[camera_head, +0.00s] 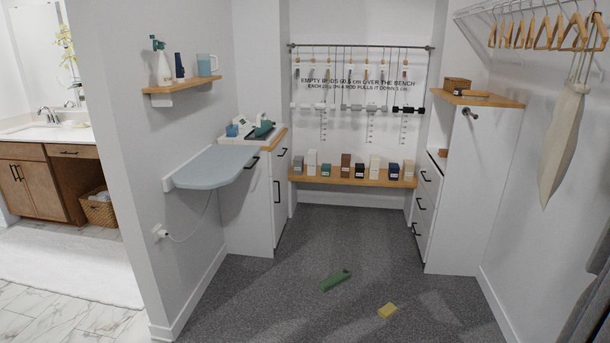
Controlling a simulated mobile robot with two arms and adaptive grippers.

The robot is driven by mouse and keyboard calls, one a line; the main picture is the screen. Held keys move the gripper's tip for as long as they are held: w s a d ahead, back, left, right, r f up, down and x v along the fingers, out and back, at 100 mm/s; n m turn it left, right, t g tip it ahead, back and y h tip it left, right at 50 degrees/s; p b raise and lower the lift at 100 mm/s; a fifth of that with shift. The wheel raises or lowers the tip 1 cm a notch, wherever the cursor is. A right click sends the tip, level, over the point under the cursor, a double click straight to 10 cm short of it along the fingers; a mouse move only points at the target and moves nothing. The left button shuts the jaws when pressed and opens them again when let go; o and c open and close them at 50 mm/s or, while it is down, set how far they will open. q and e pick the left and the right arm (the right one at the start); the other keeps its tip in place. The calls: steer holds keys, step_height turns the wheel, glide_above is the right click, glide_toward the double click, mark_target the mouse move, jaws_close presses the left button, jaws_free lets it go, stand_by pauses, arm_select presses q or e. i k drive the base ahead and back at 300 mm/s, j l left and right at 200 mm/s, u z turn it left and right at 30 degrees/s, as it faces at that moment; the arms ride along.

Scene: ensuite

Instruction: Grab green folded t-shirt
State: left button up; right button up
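A green object (335,281) with a darker right end lies on the grey carpet in the lower middle of the head view. It is long and low and may be the folded green t-shirt, but it is too small to tell. Another dark green item (264,129) rests in a tray on the counter at the left and is also too small to identify. Neither of my grippers is in view.
A yellow block (387,311) lies on the carpet near the green object. A blue-grey fold-out board (212,167) juts from the left wall. A wooden bench (352,179) with several small boxes stands at the back. A white cabinet (466,185) stands right. The middle carpet is mostly clear.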

mark_target(329, 283)
steer(key=i, duration=2.05)
steer(key=i+z, duration=0.1)
steer(key=i, duration=0.4)
steer(key=i+j+z, duration=0.1)
steer(key=i, duration=0.4)
steer(key=i+j+z, duration=0.1)
steer(key=i, duration=0.4)
steer(key=i+j+z, duration=0.1)
steer(key=i, duration=0.4)
steer(key=j, duration=0.1)
